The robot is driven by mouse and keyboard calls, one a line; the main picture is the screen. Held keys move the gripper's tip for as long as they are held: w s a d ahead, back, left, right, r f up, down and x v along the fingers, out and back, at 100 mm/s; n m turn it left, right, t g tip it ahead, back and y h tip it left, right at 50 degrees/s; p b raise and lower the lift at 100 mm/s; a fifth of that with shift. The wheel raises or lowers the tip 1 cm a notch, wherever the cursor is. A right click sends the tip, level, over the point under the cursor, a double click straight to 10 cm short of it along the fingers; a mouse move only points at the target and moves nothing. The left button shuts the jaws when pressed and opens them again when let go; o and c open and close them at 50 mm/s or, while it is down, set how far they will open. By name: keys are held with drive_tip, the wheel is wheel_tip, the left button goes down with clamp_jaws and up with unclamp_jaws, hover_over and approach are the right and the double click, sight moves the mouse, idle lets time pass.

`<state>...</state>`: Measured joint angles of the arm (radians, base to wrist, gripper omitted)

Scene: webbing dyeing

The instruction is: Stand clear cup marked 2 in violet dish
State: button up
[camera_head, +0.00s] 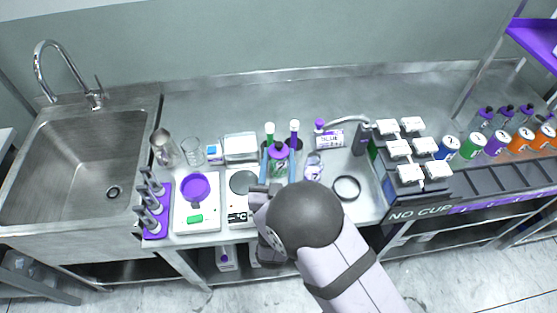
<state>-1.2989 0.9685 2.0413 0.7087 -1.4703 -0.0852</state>
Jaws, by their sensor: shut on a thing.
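The violet dish (196,187) sits on a white scale-like device with a green button, left of my gripper, and looks empty. My gripper (265,190) is shut, low in front of the middle of the counter; its jaws are partly hidden by my wrist. A small container marked 2 (279,164) shows right at the jaws, with violet and green on or behind it. It appears to be the cup, held by my gripper, but the contact is hidden. I cannot tell whether it touches the counter.
A clear glass (192,151) and a metal vessel (165,148) stand behind the dish. A violet rack (156,224) is left of it, beside the sink (80,160). A black ring (346,188) and white-topped items (410,150) lie right.

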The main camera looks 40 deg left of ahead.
drive_tip(key=shift+r, duration=0.1)
drive_tip(key=shift+s+a+f+b, duration=0.25)
drive_tip(key=shift+f+b, duration=0.15)
drive_tip(key=shift+b, duration=0.2)
drive_tip(key=s+a+r+n+g+y+b, duration=0.65)
drive_tip(key=s+a+r+b, duration=0.3)
drive_tip(key=s+a, duration=0.45)
drive_tip(key=shift+s+a+f+n+g+y+p, duration=0.15)
drive_tip(key=shift+s+a+f+g+p, duration=0.3)
drive_tip(key=shift+f, duration=1.85)
drive_tip(key=shift+s+a+f+n+g+y+p, duration=0.1)
drive_tip(key=shift+s+a+f+n+g+p, duration=0.3)
drive_tip(key=shift+f, duration=1.9)
drive_tip(key=shift+s+a+f+g+y+p, duration=0.2)
drive_tip(key=shift+a+f+g+p, duration=0.45)
drive_tip(key=shift+f, duration=1.65)
drive_tip(key=shift+d+f, duration=0.1)
drive_tip(key=shift+f, duration=0.05)
